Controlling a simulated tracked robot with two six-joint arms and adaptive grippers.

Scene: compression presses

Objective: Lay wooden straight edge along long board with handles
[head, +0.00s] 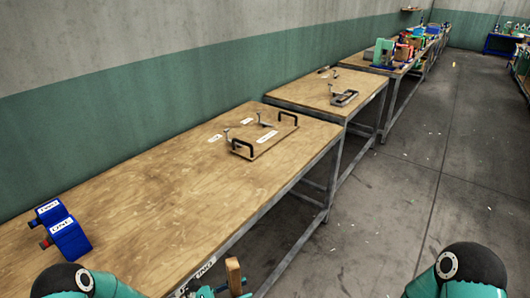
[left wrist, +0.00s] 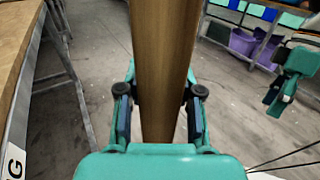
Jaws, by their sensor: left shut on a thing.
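The wooden straight edge (head: 234,275) shows at the bottom of the head view, in front of the near table's front edge. In the left wrist view the straight edge (left wrist: 163,50) runs up between the fingers. My left gripper (left wrist: 160,95) is shut on it, one finger at each side; it shows only partly in the head view (head: 220,290). The long board with handles (head: 284,131) lies on the table, away from the gripper, with a black handle at each end. A teal part at the right of the left wrist view looks like my right gripper (left wrist: 290,80); its jaws are unclear.
The near wooden table (head: 160,210) has wide free room in front of the board. Blue boxes (head: 66,232) stand at its left, and small white labels and metal clamps (head: 266,120) lie behind the board. More tables (head: 310,95) continue along the wall. The floor at right is clear.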

